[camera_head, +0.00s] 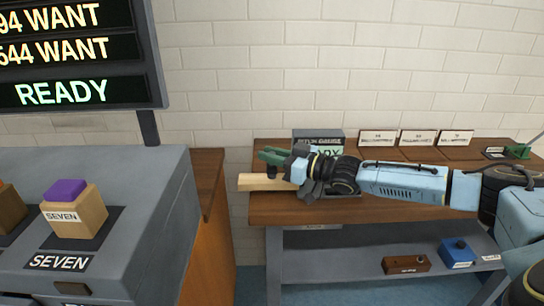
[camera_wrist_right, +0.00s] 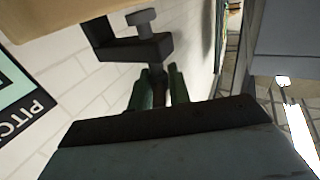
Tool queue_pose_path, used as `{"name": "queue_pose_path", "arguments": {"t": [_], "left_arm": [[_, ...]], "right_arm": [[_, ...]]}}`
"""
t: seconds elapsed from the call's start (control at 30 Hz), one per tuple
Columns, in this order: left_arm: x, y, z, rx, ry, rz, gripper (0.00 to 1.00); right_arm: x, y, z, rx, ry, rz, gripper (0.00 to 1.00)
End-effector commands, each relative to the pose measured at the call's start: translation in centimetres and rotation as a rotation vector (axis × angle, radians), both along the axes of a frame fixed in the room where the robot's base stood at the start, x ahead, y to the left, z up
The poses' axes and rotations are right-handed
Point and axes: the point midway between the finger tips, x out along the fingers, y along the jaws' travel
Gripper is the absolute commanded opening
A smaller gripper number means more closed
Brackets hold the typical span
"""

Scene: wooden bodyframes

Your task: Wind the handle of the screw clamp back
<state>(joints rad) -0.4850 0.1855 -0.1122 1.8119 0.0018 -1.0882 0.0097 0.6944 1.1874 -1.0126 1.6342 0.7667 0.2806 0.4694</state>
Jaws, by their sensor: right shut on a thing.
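The screw clamp (camera_wrist_right: 130,44) is a dark bracket with a screw and a round pad, beside the edge of a pale wooden piece (camera_wrist_right: 60,14) in the right wrist view. In the head view the wooden piece (camera_head: 252,183) sticks out past the bench's left end, and my arm hides most of the clamp. My right gripper (camera_head: 270,157) has green fingers. In the right wrist view its fingers (camera_wrist_right: 160,88) are shut on the clamp's handle, which is mostly hidden between them. My left gripper is not in view.
A gauge box (camera_head: 318,134) reading READY stands behind my right gripper on the wooden bench (camera_head: 300,211). Labelled cards (camera_head: 378,138) line the back. A brown box (camera_head: 407,264) and a blue box (camera_head: 458,252) sit on the lower shelf. A grey cabinet (camera_head: 150,200) stands at left.

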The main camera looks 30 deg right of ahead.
Motion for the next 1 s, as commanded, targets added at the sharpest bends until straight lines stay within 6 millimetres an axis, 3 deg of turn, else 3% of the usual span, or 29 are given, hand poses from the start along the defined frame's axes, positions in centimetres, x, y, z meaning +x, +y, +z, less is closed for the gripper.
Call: {"name": "queue_pose_path", "arguments": {"t": [0.23,0.27,0.4,0.77,1.0], "left_arm": [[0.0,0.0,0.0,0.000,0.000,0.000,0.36],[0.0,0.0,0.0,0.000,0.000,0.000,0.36],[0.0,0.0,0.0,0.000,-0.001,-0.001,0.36],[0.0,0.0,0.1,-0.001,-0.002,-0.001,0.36],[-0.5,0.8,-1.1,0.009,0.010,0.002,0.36]], "right_arm": [[-0.1,0.0,-0.3,-0.001,0.005,0.000,0.00],[-0.1,0.0,-0.3,-0.002,0.005,0.000,0.20],[0.0,0.0,-0.2,-0.001,0.004,0.000,0.38],[-0.3,-0.2,-0.1,-0.002,0.003,-0.001,0.39],[-2.9,-1.7,-0.1,-0.003,0.007,-0.001,0.39]]}}
